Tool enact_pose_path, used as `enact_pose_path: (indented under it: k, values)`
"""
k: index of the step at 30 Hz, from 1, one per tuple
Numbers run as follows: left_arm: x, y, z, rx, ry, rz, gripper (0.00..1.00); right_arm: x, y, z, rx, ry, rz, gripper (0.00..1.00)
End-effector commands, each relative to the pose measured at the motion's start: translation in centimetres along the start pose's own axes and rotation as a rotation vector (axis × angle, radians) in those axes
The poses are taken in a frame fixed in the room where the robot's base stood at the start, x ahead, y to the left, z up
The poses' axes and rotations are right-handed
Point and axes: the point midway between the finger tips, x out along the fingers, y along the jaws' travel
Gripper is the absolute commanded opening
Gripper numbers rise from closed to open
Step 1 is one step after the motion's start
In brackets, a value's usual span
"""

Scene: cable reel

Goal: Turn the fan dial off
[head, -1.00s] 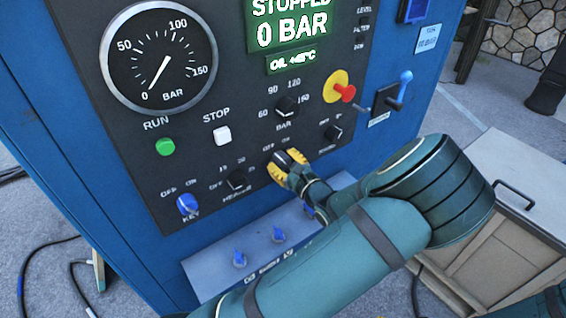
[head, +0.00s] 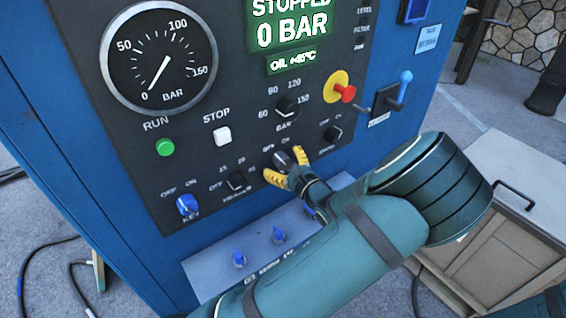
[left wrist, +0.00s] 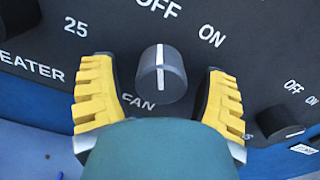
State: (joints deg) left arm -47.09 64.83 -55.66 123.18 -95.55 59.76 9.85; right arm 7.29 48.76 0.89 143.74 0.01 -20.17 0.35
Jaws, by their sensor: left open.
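The fan dial (head: 281,160) is a dark round knob with a white line, low on the black panel. In the left wrist view the dial (left wrist: 161,74) has its line pointing straight up, toward OFF rather than ON. My left gripper (head: 286,166) has its yellow fingers spread on either side of the dial. In the left wrist view the gripper (left wrist: 160,98) shows a gap between each finger and the dial. The label under the dial is partly hidden. My right gripper is not in view.
The heater dial (head: 237,181) is left of the fan dial, and another small dial (head: 332,133) is to the right. The bar dial (head: 287,106) and red emergency button (head: 345,93) are above. A ledge with blue knobs (head: 278,235) is below.

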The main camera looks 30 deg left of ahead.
Motion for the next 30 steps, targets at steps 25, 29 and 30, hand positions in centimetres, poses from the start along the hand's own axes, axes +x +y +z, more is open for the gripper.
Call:
enact_pose_path:
  k: [25, 29, 30]
  values:
    - [-11.6, 0.0, 0.0, -0.001, 0.0, -0.001, 0.75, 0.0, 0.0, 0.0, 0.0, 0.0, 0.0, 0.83]
    - [-12.0, 0.0, 0.0, 0.0, 0.0, 0.0, 0.75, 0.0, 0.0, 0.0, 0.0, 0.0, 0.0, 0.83]
    - [-12.0, 0.0, 0.0, 0.0, 0.0, 0.001, 0.75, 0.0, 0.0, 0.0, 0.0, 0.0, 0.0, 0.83]
